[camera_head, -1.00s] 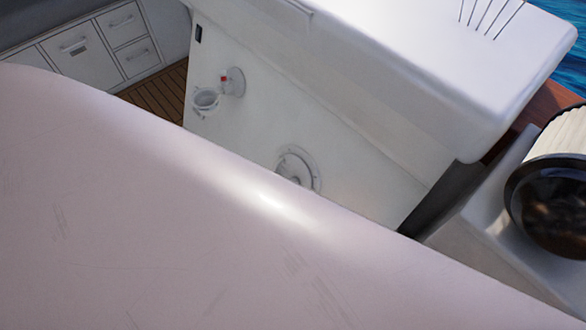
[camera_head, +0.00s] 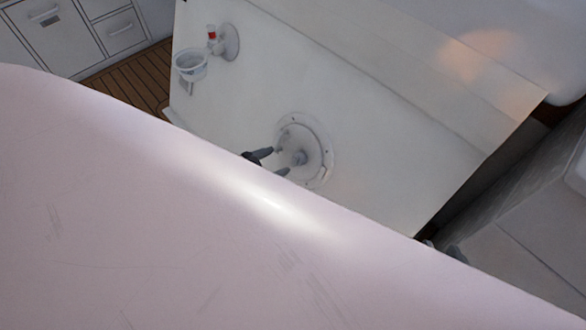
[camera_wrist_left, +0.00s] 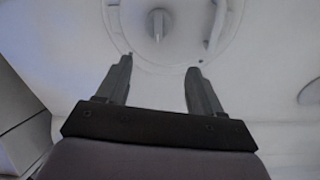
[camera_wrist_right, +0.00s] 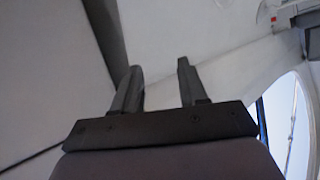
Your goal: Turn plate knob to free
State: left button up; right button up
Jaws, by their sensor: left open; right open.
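A round white plate (camera_head: 318,170) with a small knob (camera_head: 298,158) in its middle is set in the white wall. In the left wrist view the plate (camera_wrist_left: 187,52) is at the top, with the knob (camera_wrist_left: 157,22) standing out from it. My left gripper (camera_head: 271,163) is open at the plate's lower left in the head view. In its wrist view its fingers (camera_wrist_left: 158,64) point at the plate, the knob ahead between them, apart from it. My right gripper (camera_head: 443,250) barely shows at the lower right; its wrist view shows it open and empty (camera_wrist_right: 158,64).
A cup holder (camera_head: 190,66) and a red-tipped fitting (camera_head: 213,38) are on the wall left of the plate. White drawers (camera_head: 105,25) and a wood floor (camera_head: 128,84) lie at the back left. My own pale body covers the lower head view and hides most of my arms.

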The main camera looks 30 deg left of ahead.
aim_at(293, 161)
pick_arm(q)
jog(key=shift+g+h, duration=0.3)
jog(key=w+f+b, duration=0.1)
jog(key=w+d+f+b, duration=0.1)
jog(key=w+f+b, duration=0.1)
jog(key=w+d+f+b, duration=0.1)
jog(key=w+f, duration=0.1)
jog(key=shift+w+f, duration=0.1)
jog(key=shift+w+d+f+b, duration=0.15)
jog(key=shift+w+d+b, duration=0.15)
jog(key=shift+w+b, duration=0.3)
pick_arm(e)
jog(key=shift+w+a+f+m+y, duration=0.15)
jog(key=shift+a+f+y, duration=0.2)
jog(key=shift+a, duration=0.25)
jog(key=shift+w+a+f+m+y, duration=0.1)
jog(key=shift+w+a+f+y, duration=0.1)
jog(key=shift+a+y, duration=0.35)
jog(key=shift+w+a+f+m+y, duration=0.15)
jog(key=shift+a+f+y, duration=0.15)
jog(key=shift+a, duration=0.4)
pick_arm(q)
jog(key=shift+c, duration=0.4)
jog(key=c, duration=1)
